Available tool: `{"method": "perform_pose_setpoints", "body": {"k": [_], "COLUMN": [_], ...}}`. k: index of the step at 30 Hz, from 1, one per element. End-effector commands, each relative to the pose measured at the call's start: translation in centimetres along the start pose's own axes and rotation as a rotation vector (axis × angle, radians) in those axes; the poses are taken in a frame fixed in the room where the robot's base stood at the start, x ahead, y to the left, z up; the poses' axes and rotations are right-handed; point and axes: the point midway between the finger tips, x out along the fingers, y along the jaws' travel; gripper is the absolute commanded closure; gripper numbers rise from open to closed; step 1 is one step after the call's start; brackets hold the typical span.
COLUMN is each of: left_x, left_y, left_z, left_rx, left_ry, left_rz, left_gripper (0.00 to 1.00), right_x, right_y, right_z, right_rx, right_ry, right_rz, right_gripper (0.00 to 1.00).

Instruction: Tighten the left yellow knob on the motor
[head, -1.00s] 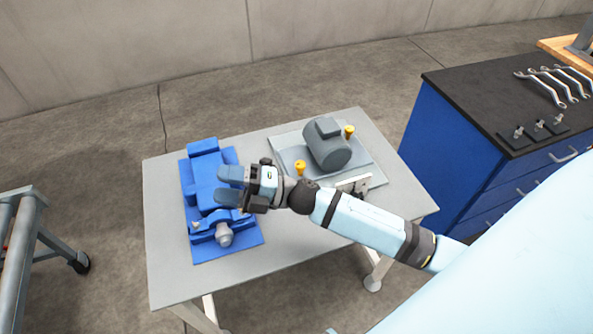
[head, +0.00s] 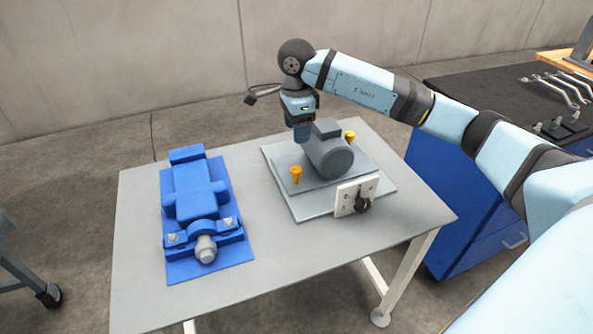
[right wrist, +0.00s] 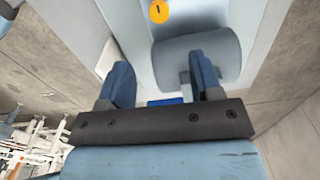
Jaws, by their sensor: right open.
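The grey motor (head: 330,155) sits on a grey plate (head: 308,212) on the table. The left yellow knob (head: 296,174) stands upright at the motor's front left. The right yellow knob (head: 349,137) stands at its back right. My right gripper (head: 301,138) points down near the motor's back left, apart from the left knob. Its two blue fingers (right wrist: 160,65) are open and empty in the right wrist view. One yellow knob (right wrist: 160,11) shows at the top there, beyond the fingertips; I cannot tell which one. My left gripper is not in view.
A blue machine (head: 197,205) on a blue base lies left of the motor. A white panel with a black switch (head: 363,203) stands at the plate's front. A blue cabinet (head: 440,180) with wrenches on top is at the right. The table's (head: 135,230) left edge strip is clear.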

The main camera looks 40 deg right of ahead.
Motion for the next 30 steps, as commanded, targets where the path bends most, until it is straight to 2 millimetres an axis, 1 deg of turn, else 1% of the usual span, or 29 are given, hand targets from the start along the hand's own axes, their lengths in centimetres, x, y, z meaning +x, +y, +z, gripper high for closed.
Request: {"method": "perform_pose_setpoints", "body": {"k": [1,9,12,15,21,30], "left_x": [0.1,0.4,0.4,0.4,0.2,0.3], "left_y": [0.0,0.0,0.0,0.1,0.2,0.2], "left_z": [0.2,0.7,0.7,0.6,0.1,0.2], "left_rx": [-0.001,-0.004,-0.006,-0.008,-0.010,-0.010], "left_ry": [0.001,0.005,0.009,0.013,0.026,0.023], "left_rz": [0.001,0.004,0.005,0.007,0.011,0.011], "left_gripper": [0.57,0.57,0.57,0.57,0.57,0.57], "right_x": [1.1,7.0,8.9,10.4,12.1,12.4], "right_y": [0.1,0.2,0.1,0.2,0.1,0.1], "right_z": [0.0,0.2,0.2,0.2,0.2,0.2], "right_rx": [0.000,-0.001,0.000,0.000,-0.001,-0.001], "right_ry": [0.000,-0.004,-0.004,-0.003,-0.005,-0.005], "right_rz": [0.004,0.005,0.005,0.004,0.003,0.002], "right_gripper": [0.41,0.41,0.41,0.41,0.41,0.41]}}
